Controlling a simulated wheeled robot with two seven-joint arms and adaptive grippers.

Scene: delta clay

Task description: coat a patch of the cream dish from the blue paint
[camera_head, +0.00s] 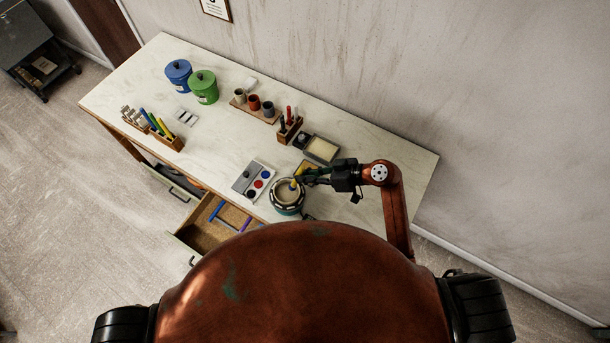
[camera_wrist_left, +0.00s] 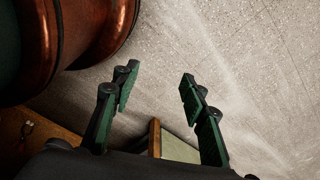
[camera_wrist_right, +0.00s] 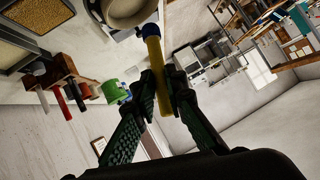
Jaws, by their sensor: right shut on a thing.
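The cream dish (camera_head: 287,193) sits on a round dark-and-white stand near the table's front edge. The paint palette (camera_head: 241,189) lies left of it, with grey, red and blue wells; the blue paint (camera_head: 249,194) is small in view. My right gripper (camera_head: 303,178) is shut on a yellow-handled brush (camera_wrist_right: 155,62), over the dish's right side. In the right wrist view the brush's far end reaches the dish rim (camera_wrist_right: 128,22); I cannot tell whether it touches. My left gripper (camera_wrist_left: 156,88) is open and empty, above the floor.
An open drawer (camera_head: 204,233) with several coloured sticks juts out below the table front. A wooden tool block (camera_head: 290,130) and a framed tray (camera_head: 321,149) stand behind the dish. Blue and green canisters (camera_head: 204,87) stand far left. The table's right end is clear.

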